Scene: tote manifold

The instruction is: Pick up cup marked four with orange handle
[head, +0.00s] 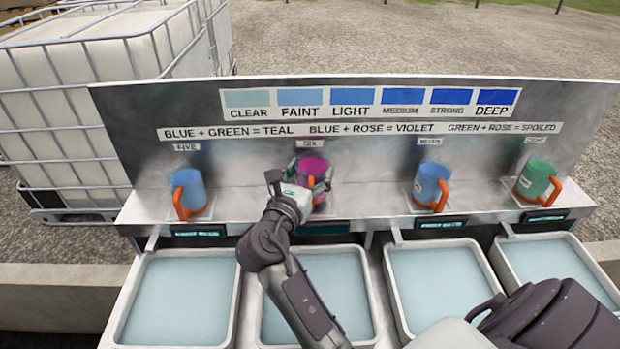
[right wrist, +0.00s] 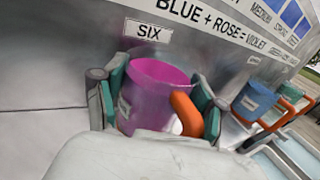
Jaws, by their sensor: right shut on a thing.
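A magenta cup (head: 312,166) with an orange handle stands on the steel shelf under a sign reading SIX. My right gripper (head: 303,183) is shut on it, with the pads on both sides of its body. In the right wrist view the magenta cup (right wrist: 158,84) is upright between the teal pads, its handle toward the right pad. A blue cup (head: 187,190) under FIVE, another blue cup (head: 428,183) and a green cup (head: 533,178) also have orange handles. The cups' small labels are too small to read; I see no legible "four". My left gripper is not in view.
Several trays of pale blue liquid, such as the front-left tray (head: 121,315), lie in front of the shelf. A backboard (head: 140,110) with color swatches and mixing rules rises behind the cups. A caged white tank (head: 60,150) stands at left.

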